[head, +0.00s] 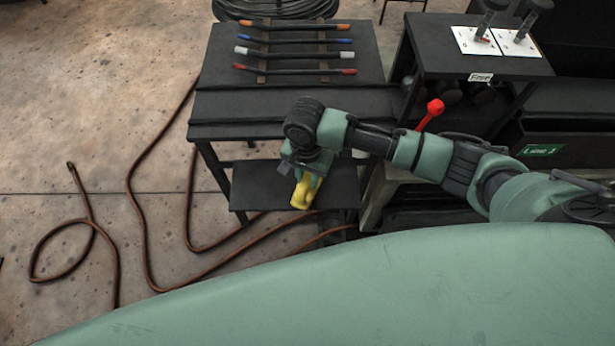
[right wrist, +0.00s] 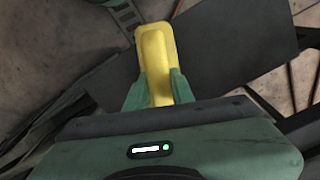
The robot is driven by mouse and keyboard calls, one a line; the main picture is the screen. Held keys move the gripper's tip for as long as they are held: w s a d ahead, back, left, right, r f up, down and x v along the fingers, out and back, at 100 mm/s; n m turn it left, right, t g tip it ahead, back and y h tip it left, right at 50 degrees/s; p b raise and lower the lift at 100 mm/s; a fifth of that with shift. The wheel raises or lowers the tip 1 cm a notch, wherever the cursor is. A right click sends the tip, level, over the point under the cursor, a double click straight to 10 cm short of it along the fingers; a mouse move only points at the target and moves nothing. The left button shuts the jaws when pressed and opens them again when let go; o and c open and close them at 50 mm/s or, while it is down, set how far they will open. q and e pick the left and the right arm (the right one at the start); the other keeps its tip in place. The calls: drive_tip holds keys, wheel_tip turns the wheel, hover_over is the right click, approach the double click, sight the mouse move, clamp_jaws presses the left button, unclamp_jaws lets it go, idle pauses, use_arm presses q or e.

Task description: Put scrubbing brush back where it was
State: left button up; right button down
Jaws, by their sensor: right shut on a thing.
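The scrubbing brush shows as a yellow body (head: 303,193) in the head view, at the end of my right arm. It also shows in the right wrist view (right wrist: 155,60), between the two green fingers. My right gripper (right wrist: 152,92) is shut on it. In the head view the right gripper (head: 307,175) and brush are over the lower shelf (head: 258,186) of the dark table. I cannot tell whether the brush touches the shelf. The brush's underside is hidden. My left gripper is not in view.
The table top (head: 235,105) above the shelf holds several bars with coloured ends. A brown hose (head: 135,215) lies on the floor at left. A red-knobbed lever (head: 432,110) and a cabinet with a green-labelled drawer (head: 570,150) stand at right. The lower shelf's left part is bare.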

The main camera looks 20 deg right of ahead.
drive_tip(key=shift+f, duration=0.15)
drive_tip(key=c, duration=1.2)
unclamp_jaws()
wheel_tip(320, 180, up, 12)
drive_tip(key=p, duration=0.1)
drive_tip(key=shift+a, duration=0.15)
drive_tip(key=shift+w, duration=0.1)
